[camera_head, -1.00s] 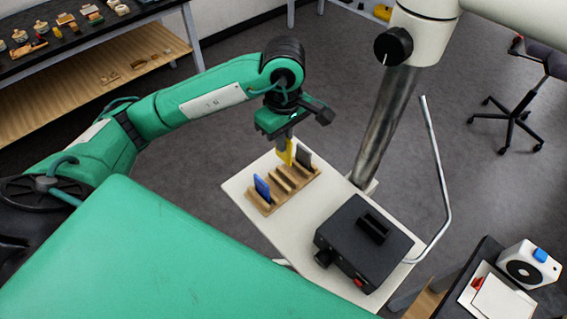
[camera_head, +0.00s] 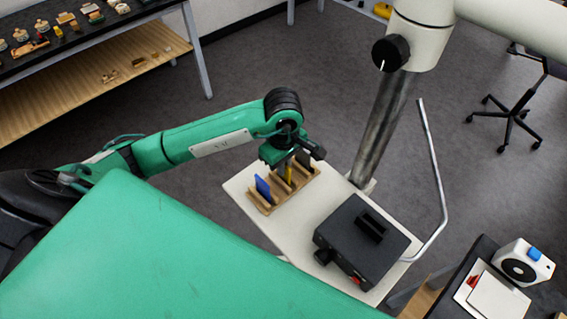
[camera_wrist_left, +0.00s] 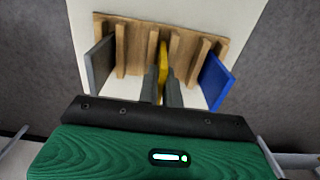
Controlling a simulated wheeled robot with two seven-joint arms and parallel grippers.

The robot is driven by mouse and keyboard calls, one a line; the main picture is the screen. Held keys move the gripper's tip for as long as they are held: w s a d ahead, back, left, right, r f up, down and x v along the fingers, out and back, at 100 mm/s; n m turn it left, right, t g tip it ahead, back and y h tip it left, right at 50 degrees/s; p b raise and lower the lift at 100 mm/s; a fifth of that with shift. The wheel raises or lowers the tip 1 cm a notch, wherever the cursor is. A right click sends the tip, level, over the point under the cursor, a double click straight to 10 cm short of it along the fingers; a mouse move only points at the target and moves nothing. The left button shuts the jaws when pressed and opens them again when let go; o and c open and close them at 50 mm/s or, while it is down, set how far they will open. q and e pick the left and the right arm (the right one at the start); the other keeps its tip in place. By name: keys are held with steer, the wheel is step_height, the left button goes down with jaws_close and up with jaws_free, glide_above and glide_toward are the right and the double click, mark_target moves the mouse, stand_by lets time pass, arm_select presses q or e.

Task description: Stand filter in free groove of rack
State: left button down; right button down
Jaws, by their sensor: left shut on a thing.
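The wooden rack (camera_head: 266,209) stands on a white table top, with a blue filter (camera_head: 263,189) upright near its left end and a dark grey filter near its far right end. The rack (camera_wrist_left: 205,45), blue filter (camera_wrist_left: 216,80) and grey filter (camera_wrist_left: 100,65) also show in the left wrist view. My left gripper (camera_head: 288,177) is shut on a yellow filter (camera_head: 289,172), held upright between the other two at the rack's middle. The yellow filter (camera_wrist_left: 163,58) is mostly hidden by the fingers (camera_wrist_left: 163,84) in the wrist view. Whether its lower edge is seated in a groove cannot be told.
A black box device (camera_head: 362,240) sits on the white table top (camera_head: 237,190) right of the rack. A metal post (camera_head: 383,125) and a bent rod (camera_head: 433,180) rise behind and beside it.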

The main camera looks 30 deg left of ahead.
arm_select(q)
steer(key=shift+f, duration=0.15)
steer(key=c, duration=2)
jaws_free()
steer(key=shift+b, duration=0.3)
steer(key=o, duration=0.3)
steer(key=shift+o, duration=0.6)
